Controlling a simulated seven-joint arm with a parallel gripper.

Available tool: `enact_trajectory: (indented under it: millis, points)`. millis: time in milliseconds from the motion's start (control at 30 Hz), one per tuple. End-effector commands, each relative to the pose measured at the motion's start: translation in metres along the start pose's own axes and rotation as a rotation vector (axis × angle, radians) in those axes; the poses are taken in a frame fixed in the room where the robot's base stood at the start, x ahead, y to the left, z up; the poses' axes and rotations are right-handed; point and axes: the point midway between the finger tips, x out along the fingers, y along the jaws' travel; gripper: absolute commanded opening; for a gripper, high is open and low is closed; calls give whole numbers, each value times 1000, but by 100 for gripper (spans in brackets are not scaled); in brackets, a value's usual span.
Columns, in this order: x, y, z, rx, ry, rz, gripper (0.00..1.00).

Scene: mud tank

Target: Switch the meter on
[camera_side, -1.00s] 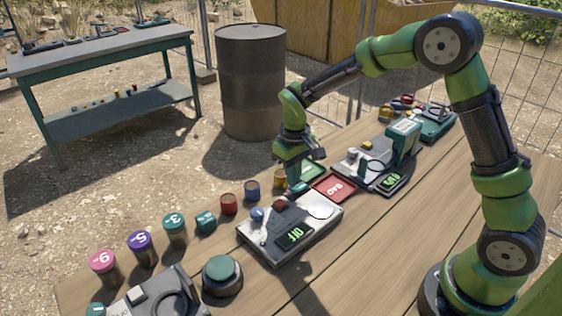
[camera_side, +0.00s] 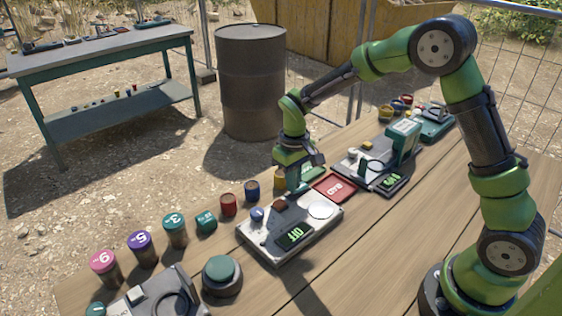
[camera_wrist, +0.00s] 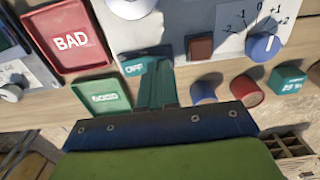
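The meter (camera_side: 290,228) is a pale grey box on the wooden bench. Its display (camera_side: 294,235) reads OFF. In the wrist view the meter (camera_wrist: 205,22) shows a blue knob (camera_wrist: 263,47) on a dial, a brown button (camera_wrist: 199,47) and a teal switch (camera_wrist: 134,68) marked OFF at its edge. My gripper (camera_wrist: 157,85) has its teal fingers together, with nothing seen between them. The fingertips are right at the switch, partly covering it; I cannot tell whether they touch. In the side view my gripper (camera_side: 306,185) is low at the meter's far edge.
A red BAD tray (camera_side: 335,188) and a green tray (camera_wrist: 103,97) lie close to my gripper. Red (camera_side: 228,205) and blue (camera_side: 252,190) cups stand beside the meter. Another device (camera_side: 372,170) stands farther back. Bare bench lies in front of the meter.

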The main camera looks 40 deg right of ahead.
Motion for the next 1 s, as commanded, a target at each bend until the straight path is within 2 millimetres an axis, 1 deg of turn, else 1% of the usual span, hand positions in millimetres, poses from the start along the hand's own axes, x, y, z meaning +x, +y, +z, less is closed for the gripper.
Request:
enact_trajectory:
  millis: [300, 433, 1000]
  points:
    - [6, 1, 0, 0, -1, 1, 0]
    - [4, 1, 0, 0, 1, 1, 0]
    - [-41, 1, 0, -1, 2, 1, 0]
